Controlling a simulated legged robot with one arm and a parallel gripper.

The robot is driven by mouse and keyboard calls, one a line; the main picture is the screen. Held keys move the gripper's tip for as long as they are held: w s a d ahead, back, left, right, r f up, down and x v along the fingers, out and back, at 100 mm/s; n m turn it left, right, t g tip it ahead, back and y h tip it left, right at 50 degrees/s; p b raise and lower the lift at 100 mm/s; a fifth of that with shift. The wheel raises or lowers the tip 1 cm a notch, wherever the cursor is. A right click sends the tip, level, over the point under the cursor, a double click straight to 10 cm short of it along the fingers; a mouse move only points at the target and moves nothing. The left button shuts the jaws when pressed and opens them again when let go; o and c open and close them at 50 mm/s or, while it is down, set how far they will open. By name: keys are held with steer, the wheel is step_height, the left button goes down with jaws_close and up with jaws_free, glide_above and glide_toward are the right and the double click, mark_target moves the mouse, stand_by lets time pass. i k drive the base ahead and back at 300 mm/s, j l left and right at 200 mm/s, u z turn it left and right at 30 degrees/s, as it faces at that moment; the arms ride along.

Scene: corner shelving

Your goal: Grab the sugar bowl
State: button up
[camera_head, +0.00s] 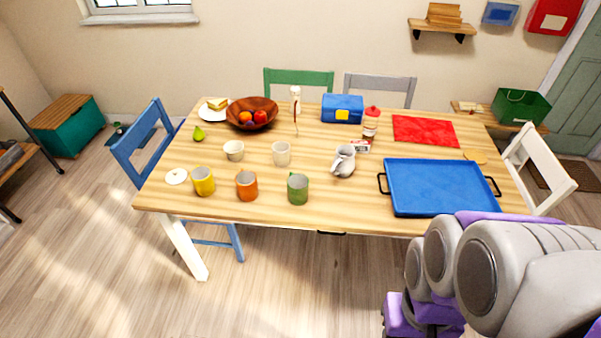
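A small white, wide-mouthed bowl-like vessel (234,151) stands upright and open on the left half of the wooden table (330,214); it looks most like the sugar bowl, but I cannot be sure. A taller white cup (281,153) stands to its right. A whitish jug (344,162) with a handle stands farther right. A flat white disc (176,176), perhaps a lid, lies to the left near the table's edge. My grey and purple arm shows at the bottom right, in front of the table and far from the bowl. My gripper is not in view.
Yellow (203,181), orange (247,186) and green (298,188) mugs stand along the near edge. A fruit bowl (251,127) and a plate with a sandwich (214,114) are behind. A blue tray (440,185) covers the right side. Chairs surround the table; floor in front is clear.

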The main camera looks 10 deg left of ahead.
mark_target(234, 149)
steer(key=i+j+u, duration=0.25)
steer(key=i, duration=0.25)
steer(key=i+j+u, duration=0.25)
steer(key=i, duration=0.25)
steer(key=i+u, duration=0.25)
steer(key=i, duration=0.25)
